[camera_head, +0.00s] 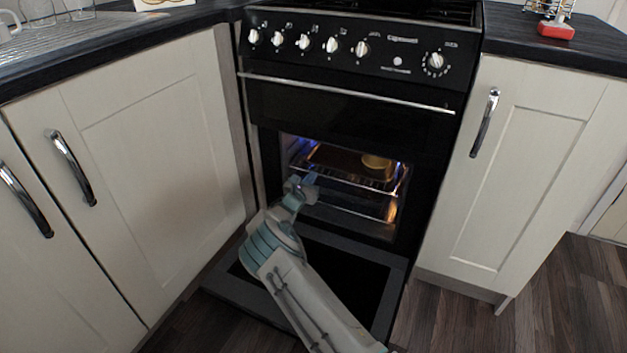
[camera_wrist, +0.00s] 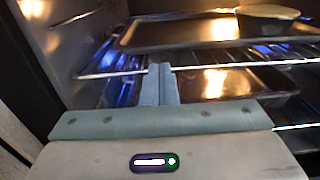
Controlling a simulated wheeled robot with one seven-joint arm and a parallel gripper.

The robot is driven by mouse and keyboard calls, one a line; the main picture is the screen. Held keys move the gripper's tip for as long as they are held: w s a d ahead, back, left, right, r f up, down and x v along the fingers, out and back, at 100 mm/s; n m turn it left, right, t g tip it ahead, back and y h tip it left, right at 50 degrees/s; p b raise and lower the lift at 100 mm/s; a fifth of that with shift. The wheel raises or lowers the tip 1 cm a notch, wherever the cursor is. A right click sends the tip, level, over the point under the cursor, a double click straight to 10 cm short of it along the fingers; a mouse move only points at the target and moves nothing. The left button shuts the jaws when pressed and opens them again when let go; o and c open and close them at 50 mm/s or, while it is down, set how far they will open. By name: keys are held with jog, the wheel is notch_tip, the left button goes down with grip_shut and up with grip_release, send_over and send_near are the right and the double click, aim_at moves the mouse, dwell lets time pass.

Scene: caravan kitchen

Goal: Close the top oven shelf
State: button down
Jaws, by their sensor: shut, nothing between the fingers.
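The oven (camera_head: 300,170) stands open in the black cooker, its door (camera_head: 345,275) folded down flat in front. Inside, the top shelf (camera_head: 345,178) is a wire rack; its front bar shows in the wrist view (camera_wrist: 110,73). A dark tray (camera_wrist: 180,32) lies on the top shelf with a yellowish round dish (camera_head: 376,162) at its right. My gripper (camera_head: 303,184) is shut and empty at the oven opening. In the wrist view its fingers (camera_wrist: 159,75) point inward at the front bar of the rack, left of centre. I cannot tell whether they touch it.
A second tray (camera_wrist: 225,82) lies lower in the oven. The lowered door lies beneath my arm. Cream cupboards stand close on the left (camera_head: 150,130) and right (camera_head: 535,150). Above are a closed upper door with a long handle (camera_head: 345,93) and control knobs. Wooden floor is free at the lower right.

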jog(key=shift+w+d+r, duration=0.15)
jog(key=shift+w+r, duration=0.1)
jog(key=shift+r, duration=0.15)
jog(key=p+v, duration=0.7)
jog(key=v, duration=0.8)
jog(key=s+d+r+m+g+h+p, duration=0.1)
jog(key=s+d+r+m+g+p, duration=0.45)
jog(key=r, duration=0.45)
jog(key=s+d+r+m+g+p, duration=0.2)
jog(key=d+r+m+g+p, duration=0.15)
jog(key=d+r+m, duration=0.45)
jog(key=s+d+r+m+g+h+p, duration=0.1)
jog(key=s+d+r+m+g+p, duration=0.3)
jog(key=d+r, duration=0.6)
jog(key=s+a+r+m+y+p, duration=0.2)
jog(key=s+r+m+y+p, duration=0.3)
jog(key=s+r+p, duration=0.5)
jog(key=s+a+r+m+y+p, duration=0.2)
jog(key=s+r+m+y+p, duration=0.3)
jog(key=s+r, duration=1.7)
notch_tip(320, 180, up, 3)
jog(key=m+p, duration=0.3)
jog(key=p, duration=0.3)
jog(key=shift+a, duration=0.25)
